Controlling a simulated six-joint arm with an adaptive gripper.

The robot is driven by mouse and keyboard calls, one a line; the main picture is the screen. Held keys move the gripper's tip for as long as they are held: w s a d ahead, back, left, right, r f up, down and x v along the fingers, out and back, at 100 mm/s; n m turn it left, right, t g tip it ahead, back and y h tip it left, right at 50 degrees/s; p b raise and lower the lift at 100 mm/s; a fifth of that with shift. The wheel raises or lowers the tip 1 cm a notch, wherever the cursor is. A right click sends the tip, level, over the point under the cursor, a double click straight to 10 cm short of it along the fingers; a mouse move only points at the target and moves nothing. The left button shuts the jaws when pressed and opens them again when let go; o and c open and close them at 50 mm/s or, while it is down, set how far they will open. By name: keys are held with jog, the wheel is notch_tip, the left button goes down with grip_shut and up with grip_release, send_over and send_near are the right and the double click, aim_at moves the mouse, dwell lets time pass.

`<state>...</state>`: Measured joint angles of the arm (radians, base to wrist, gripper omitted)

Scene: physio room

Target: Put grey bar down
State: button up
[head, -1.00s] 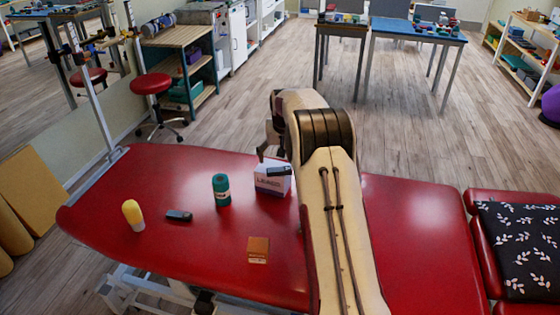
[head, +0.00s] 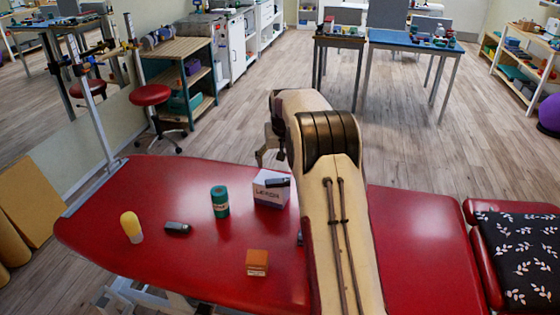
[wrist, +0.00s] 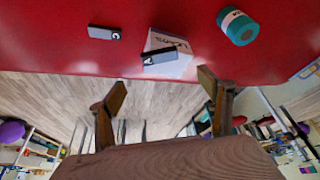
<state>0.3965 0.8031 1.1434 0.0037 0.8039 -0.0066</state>
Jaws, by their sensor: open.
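A dark grey bar (head: 278,183) lies on top of a white lettered box (head: 270,194) on the red treatment table (head: 140,190). In the wrist view the bar (wrist: 160,57) sits on the box (wrist: 180,64), with a round pale mark at one end. My gripper (wrist: 162,80) is open and empty, its fingers apart and clear of the bar. In the head view my gripper (head: 268,158) is just beyond the box, partly hidden by my arm. A second, similar dark bar (wrist: 104,33) lies on the table beside the box in the wrist view.
A teal can (head: 220,201) stands left of the box. Farther left are a small dark object (head: 178,228) and a yellow-topped bottle (head: 131,227). An orange-brown box (head: 257,262) is near the front. The far left of the table is clear.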

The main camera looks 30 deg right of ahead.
jog(key=s+a+r+n, duration=0.2)
jog(key=s+a+r, duration=1.6)
jog(key=s+a+f, duration=0.1)
jog(key=s+a, duration=0.2)
jog(key=s, duration=0.6)
jog(key=s+a+f+n+t+y, duration=0.1)
jog(key=s+a, duration=0.3)
jog(key=s, duration=0.5)
jog(key=s+a+f+n, duration=0.1)
jog(key=s+a, duration=0.2)
jog(key=s, duration=0.6)
jog(key=shift+s+a+f+t+y, duration=0.2)
jog(key=shift+s+f+t+y, duration=0.1)
jog(key=shift+s, duration=0.1)
